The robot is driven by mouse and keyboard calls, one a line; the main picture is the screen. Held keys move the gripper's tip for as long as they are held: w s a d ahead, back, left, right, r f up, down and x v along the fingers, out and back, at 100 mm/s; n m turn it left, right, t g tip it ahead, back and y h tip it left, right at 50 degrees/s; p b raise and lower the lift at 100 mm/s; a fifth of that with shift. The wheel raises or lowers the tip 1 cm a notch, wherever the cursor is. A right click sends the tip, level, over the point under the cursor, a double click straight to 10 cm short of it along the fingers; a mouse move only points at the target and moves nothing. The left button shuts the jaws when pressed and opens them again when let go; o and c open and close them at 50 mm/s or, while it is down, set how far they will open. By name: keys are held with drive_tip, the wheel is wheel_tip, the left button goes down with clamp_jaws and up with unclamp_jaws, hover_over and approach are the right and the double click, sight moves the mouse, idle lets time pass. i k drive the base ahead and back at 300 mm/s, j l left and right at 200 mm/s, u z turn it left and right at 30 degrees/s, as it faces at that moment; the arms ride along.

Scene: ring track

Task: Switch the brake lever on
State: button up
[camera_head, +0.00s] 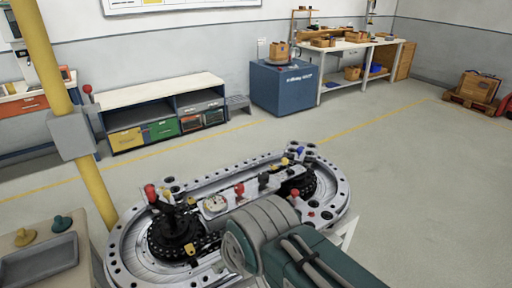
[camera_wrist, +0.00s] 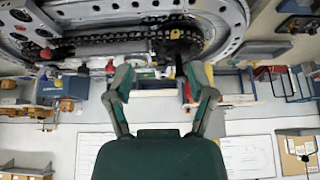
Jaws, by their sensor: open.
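In the head view, a red-knobbed lever (camera_head: 150,192) stands at the left part of the oval ring track (camera_head: 335,208), by the left black sprocket (camera_head: 172,236). Another red knob (camera_head: 239,188) is near the track's middle. No label shows which is the brake lever. In the wrist view, which looks upside down, my gripper (camera_wrist: 160,76) is open with nothing held. A dark lever with a red end (camera_wrist: 188,91) shows close beside the right finger; I cannot tell whether they touch. My arm hides part of the track's front in the head view.
A yellow post (camera_head: 62,90) with a grey box (camera_head: 71,135) stands left of the track. A table (camera_head: 85,262) with a grey tray is at the lower left. A low shelf (camera_head: 150,92) and a blue cabinet (camera_head: 284,88) stand behind.

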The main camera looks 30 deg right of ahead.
sight(284, 161)
drive_tip(key=l, duration=0.75)
drive_tip(key=k+l, duration=0.1)
drive_tip(key=l, duration=0.7)
